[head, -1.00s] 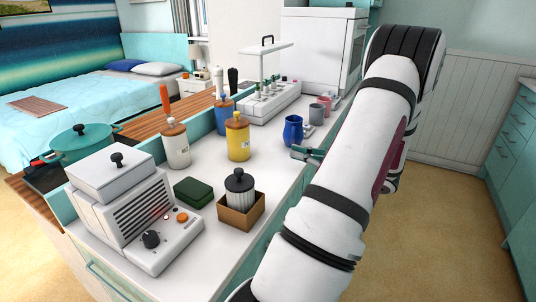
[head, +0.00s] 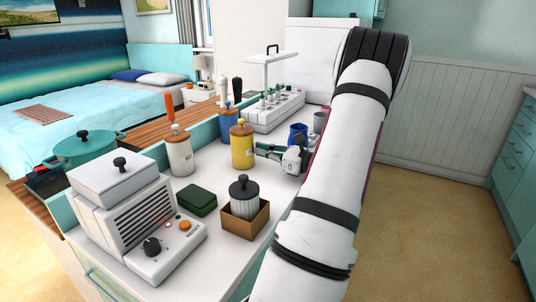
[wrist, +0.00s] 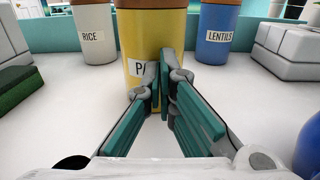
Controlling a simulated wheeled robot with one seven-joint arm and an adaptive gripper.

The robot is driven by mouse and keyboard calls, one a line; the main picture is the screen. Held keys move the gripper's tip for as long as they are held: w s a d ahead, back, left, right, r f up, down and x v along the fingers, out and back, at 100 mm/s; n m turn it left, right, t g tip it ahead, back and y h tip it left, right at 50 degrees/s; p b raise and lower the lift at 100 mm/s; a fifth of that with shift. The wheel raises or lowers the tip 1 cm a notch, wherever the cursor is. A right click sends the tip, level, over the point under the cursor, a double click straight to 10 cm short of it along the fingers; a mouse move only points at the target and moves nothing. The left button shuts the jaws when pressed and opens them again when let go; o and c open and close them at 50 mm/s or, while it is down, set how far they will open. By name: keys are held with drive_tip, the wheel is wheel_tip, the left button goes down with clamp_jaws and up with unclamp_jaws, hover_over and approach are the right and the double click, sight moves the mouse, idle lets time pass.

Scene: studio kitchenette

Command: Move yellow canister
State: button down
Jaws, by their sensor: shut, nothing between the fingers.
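The yellow canister (head: 242,152) stands upright on the white counter (head: 215,162), with a wooden lid and a small yellow knob. In the wrist view the canister (wrist: 135,32) is straight ahead, its label partly hidden by my fingers. My gripper (head: 262,152) is just to the right of the canister in the head view. In the wrist view my gripper (wrist: 158,72) has its teal fingers together, in front of the canister's lower part. I cannot tell whether they touch it.
The white RICE canister (wrist: 94,35) and blue LENTILS canister (wrist: 217,38) stand behind, left and right. A blue jug (head: 298,134) stands beside my wrist. A green box (head: 197,196) and a brown box holding a ribbed jar (head: 244,202) are nearer the front.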

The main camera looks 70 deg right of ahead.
drive_tip(key=w, duration=0.5)
drive_tip(key=w+d, duration=0.1)
drive_tip(key=w, duration=0.8)
drive_tip(key=shift+w+d, duration=0.35)
drive_tip(key=shift+w, duration=0.05)
